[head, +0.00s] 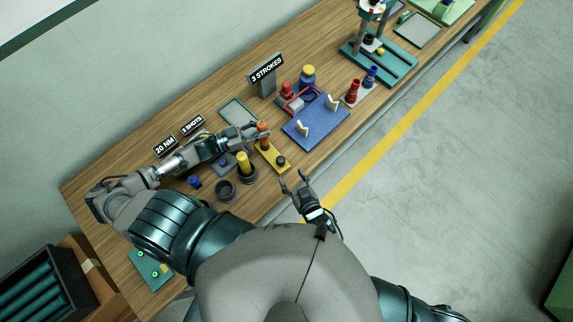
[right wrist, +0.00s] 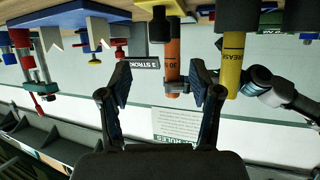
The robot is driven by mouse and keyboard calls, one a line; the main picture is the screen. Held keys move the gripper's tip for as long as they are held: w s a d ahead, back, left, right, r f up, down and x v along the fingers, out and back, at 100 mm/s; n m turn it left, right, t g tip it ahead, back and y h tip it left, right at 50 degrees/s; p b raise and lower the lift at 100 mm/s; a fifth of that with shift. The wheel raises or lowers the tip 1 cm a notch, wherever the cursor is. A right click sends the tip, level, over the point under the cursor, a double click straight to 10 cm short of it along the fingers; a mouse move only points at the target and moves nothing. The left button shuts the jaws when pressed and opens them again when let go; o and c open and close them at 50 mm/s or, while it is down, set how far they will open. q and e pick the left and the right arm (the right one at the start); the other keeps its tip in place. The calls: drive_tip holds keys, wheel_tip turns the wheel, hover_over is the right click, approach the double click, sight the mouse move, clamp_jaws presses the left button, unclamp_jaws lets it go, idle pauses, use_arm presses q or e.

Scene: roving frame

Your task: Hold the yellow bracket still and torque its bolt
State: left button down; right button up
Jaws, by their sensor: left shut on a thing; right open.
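The orange cylinder (right wrist: 172,65) also shows in the right wrist view, which looks upside down, with a part-hidden "30" label. My right gripper (head: 293,179) is open and empty, just off the bench's front edge, short of the bracket. Its spread fingers (right wrist: 160,85) show in the right wrist view.
A yellow grease tube (head: 243,163) stands in a dark holder left of the bracket, beside a dark cup (head: 225,190). A blue board (head: 315,118) lies to the right. Signs read "20 NM" (head: 165,146) and "3 STROKES" (head: 266,69). Floor before the bench is clear.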

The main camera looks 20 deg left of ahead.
sight(283, 164)
drive_tip(key=x, duration=1)
drive_tip(key=shift+w+a+f, duration=0.1)
drive_tip(key=shift+w+a, duration=0.05)
drive_tip(key=shift+w, duration=0.05)
clamp_jaws()
idle(0.3)
use_arm(q)
drive_tip(key=shift+r, duration=0.15)
drive_tip(key=shift+r, duration=3.4)
